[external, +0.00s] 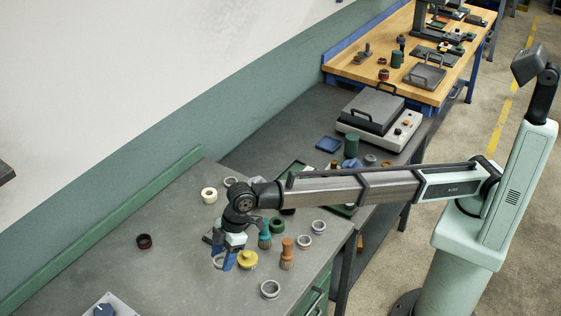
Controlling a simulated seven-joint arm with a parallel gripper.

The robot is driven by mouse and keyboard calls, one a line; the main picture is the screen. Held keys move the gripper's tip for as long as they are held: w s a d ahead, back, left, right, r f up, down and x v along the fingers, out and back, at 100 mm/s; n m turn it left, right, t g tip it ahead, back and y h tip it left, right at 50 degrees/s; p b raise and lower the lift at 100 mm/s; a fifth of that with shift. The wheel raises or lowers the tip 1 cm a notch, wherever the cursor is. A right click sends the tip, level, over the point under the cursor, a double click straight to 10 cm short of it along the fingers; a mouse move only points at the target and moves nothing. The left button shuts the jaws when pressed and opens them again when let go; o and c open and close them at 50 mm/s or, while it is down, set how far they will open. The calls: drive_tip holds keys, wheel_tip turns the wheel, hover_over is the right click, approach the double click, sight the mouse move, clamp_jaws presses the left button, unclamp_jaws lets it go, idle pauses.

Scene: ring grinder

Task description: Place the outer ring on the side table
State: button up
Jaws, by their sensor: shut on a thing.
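My gripper (225,263) points down low over the near grey table (90,258), left of the yellow-topped part. Its blue fingers are shut on a pale metal ring (217,261), seen partly behind them; I take this as the outer ring. Whether the ring touches the tabletop is hard to tell. Several other rings lie on this table: a cream one (209,195), a grey one (270,289) near the front edge, and a dark red one (144,241) at the left. A second grey table (260,143) adjoins behind; I cannot tell which surface is the side table.
A yellow-topped part (247,260) and brushes with teal (265,236) and orange (286,254) handles stand close right of my gripper. A lidded machine (378,118) and green cylinder (351,145) stand on the farther grey table. A wooden bench (350,68) is beyond. The near table's left is mostly clear.

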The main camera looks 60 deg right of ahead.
drive_tip(key=w+d+f+m+t+h, duration=0.1)
drive_tip(key=w+d+m, duration=0.2)
drive_tip(key=w+d, duration=1.3)
drive_tip(key=w+d+f+m+t, duration=0.1)
drive_tip(key=w+d+f+m, duration=0.1)
drive_tip(key=w+d, duration=1.4)
drive_tip(key=m+h, duration=0.3)
drive_tip(key=m, duration=0.5)
hover_over(273, 146)
drive_tip(key=s, duration=0.2)
drive_tip(key=shift+f, duration=2.7)
drive_tip(key=shift+t, duration=0.5)
drive_tip(key=shift+w+f, duration=0.15)
drive_tip(key=shift+f, duration=2.2)
drive_tip(key=shift+w+f, duration=0.1)
drive_tip(key=shift+f, duration=2.2)
drive_tip(key=shift+f, duration=0.1)
drive_tip(key=o, duration=1.1)
